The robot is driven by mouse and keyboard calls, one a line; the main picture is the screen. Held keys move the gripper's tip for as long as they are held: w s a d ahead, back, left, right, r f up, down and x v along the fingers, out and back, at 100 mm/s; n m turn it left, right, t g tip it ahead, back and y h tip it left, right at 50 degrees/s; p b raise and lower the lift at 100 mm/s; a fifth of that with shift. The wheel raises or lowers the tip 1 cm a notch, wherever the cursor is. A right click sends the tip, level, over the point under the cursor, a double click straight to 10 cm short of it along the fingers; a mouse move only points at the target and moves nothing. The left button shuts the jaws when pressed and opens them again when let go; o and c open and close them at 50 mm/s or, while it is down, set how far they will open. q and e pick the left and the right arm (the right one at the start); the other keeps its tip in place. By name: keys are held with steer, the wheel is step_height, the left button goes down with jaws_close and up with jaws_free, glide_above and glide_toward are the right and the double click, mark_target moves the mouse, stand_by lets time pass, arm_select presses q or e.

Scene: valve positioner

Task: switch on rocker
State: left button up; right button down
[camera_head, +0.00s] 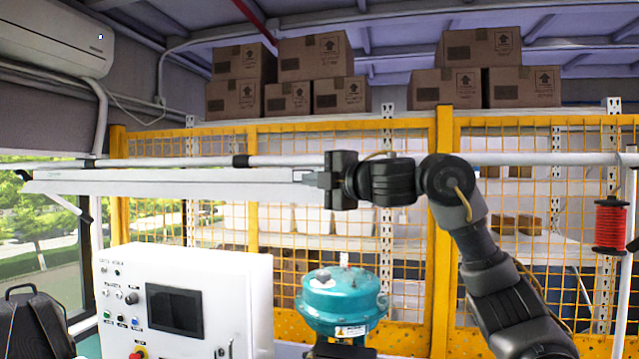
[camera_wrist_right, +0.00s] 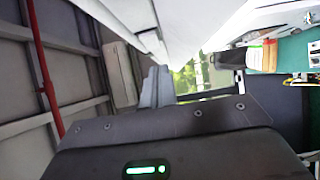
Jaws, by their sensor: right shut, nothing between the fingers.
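The white control cabinet (camera_head: 240,275) stands at the lower left of the head view. Its front carries a dark screen (camera_head: 174,310), several small knobs and buttons (camera_head: 122,298), and a red emergency stop on yellow (camera_head: 138,352) at the bottom edge. I cannot make out which small control is the rocker. My right gripper (camera_head: 306,177) is shut and empty, pointing left, high above the cabinet and apart from it. Its grey fingers (camera_wrist_right: 156,87) show together in the right wrist view, with no panel before them. My left gripper is not in view.
A teal valve actuator (camera_head: 342,298) stands right of the cabinet. A yellow mesh fence (camera_head: 444,240) with shelves and cardboard boxes is behind. A long pale bar (camera_head: 170,181) lines up with my right gripper in the head view. A red spool (camera_head: 609,225) hangs far right.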

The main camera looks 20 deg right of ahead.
steer(key=s+d+b, duration=0.5)
steer(key=s+d, duration=0.1)
steer(key=s, duration=0.2)
steer(key=shift+s+r, duration=0.15)
steer(key=shift+s, duration=0.2)
steer(key=shift+w, duration=0.15)
